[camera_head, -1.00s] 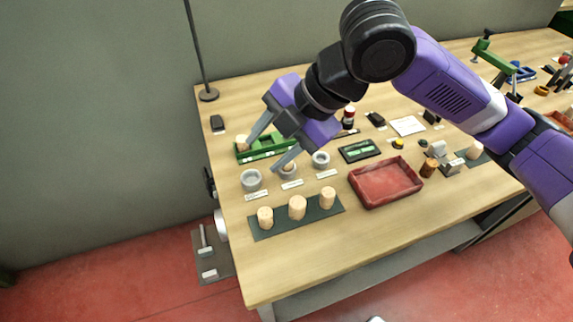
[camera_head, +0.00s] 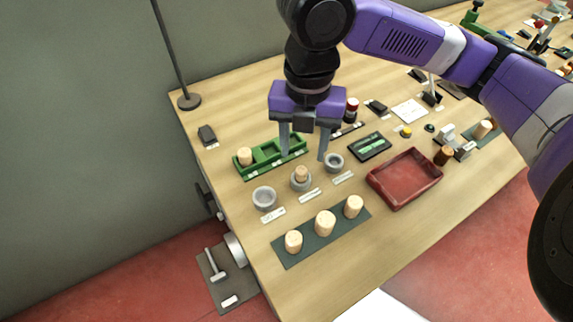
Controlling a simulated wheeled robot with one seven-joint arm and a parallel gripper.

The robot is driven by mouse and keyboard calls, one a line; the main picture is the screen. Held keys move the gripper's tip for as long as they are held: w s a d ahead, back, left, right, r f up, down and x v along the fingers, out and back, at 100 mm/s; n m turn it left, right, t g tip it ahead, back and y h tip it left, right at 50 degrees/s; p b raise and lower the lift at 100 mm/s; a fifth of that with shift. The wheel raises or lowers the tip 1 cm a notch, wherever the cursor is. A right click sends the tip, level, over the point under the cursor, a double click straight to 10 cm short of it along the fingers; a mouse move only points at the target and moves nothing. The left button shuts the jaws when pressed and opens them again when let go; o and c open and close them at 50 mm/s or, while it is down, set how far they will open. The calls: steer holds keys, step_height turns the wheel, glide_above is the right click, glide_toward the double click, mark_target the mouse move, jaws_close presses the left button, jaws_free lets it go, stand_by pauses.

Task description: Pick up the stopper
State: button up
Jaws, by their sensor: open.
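Several cork stoppers are in view, and I cannot tell which one the task means. Three stand upright on a dark mat (camera_head: 274,246): a left stopper (camera_head: 293,241), a middle stopper (camera_head: 325,223) and a right stopper (camera_head: 353,207). A small stopper (camera_head: 301,174) sits in the middle grey cup (camera_head: 300,186). Another stopper (camera_head: 245,156) stands in the left end of the green tray (camera_head: 262,169). One more stopper (camera_head: 484,128) stands at the far right. My gripper (camera_head: 304,158) points down, open and empty, its fingertips above the area between the green tray and the cups.
Two empty grey cups stand at left (camera_head: 264,197) and right (camera_head: 334,162), with white labels in front. A red tray (camera_head: 404,180) lies to the right. A red-capped bottle (camera_head: 351,110) stands behind. The table's front right is clear.

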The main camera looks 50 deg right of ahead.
mark_target(301, 170)
steer(key=shift+w+d+f, duration=0.1)
steer(key=shift+f, duration=1.85)
steer(key=shift+w+d+f, duration=0.1)
steer(key=shift+f, duration=1.8)
jaws_close()
